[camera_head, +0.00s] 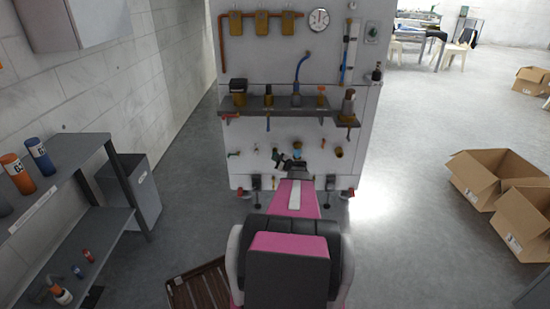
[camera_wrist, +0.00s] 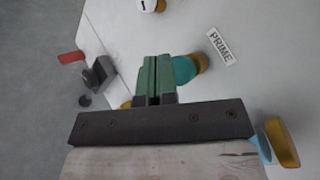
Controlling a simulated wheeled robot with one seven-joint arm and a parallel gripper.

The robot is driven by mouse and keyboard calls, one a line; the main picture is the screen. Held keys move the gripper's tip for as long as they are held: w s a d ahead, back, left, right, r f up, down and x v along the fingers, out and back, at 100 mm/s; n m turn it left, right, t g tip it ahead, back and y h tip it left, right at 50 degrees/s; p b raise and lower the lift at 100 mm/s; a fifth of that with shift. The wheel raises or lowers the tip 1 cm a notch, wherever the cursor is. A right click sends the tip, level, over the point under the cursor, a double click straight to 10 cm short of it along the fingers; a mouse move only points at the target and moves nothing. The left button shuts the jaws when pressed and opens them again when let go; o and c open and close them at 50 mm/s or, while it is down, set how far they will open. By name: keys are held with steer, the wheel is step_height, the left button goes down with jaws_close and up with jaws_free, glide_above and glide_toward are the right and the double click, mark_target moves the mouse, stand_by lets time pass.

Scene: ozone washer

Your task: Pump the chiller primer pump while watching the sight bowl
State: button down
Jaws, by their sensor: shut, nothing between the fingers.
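A teal knob (camera_wrist: 184,69) on a brass collar sticks out of the white panel beside a label reading PRIME (camera_wrist: 221,46). It also shows small in the head view (camera_head: 297,146). My gripper (camera_wrist: 152,79) has its green fingers together with nothing between them. The fingers are beside the knob, overlapping its edge in the wrist view; I cannot tell whether they touch it. A brass fitting with a pale blue part (camera_wrist: 281,143) is at the lower right of the wrist view, partly hidden by my gripper body. I cannot tell which part is the sight bowl.
The panel carries a grey shelf (camera_head: 275,107) with several fittings above the knob, and a gauge (camera_head: 319,18). A red lever (camera_wrist: 72,57) sticks out to the left in the wrist view. A shelving rack (camera_head: 75,210) stands left; cardboard boxes (camera_head: 490,172) lie right.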

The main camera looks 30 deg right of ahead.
steer(key=shift+s+a, duration=0.1)
steer(key=shift+s, duration=0.05)
steer(key=s+a, duration=0.1)
steer(key=s, duration=0.1)
steer(key=s+a, duration=0.1)
steer(key=s, duration=0.1)
steer(key=shift+s+a, duration=0.1)
steer(key=shift+a, duration=0.2)
stand_by(0.3)
stand_by(0.7)
steer(key=s+a+r+n+g+y, duration=0.25)
steer(key=a+n+g, duration=0.3)
steer(key=a, duration=0.95)
steer(key=s+a+r+n+g+y, duration=0.3)
steer(key=a+n, duration=0.4)
steer(key=a, duration=0.8)
steer(key=s+a+r+n+g+h, duration=0.2)
steer(key=s+a+n+g+h, duration=0.2)
steer(key=s, duration=0.4)
steer(key=s+a+r+n+g+h, duration=0.3)
steer(key=s+a+n+g+h, duration=0.1)
steer(key=s+a+n, duration=0.3)
steer(key=shift+s+a+r+h, duration=0.2)
steer(key=shift+s+a+h, duration=0.65)
steer(key=shift+s+a, duration=0.3)
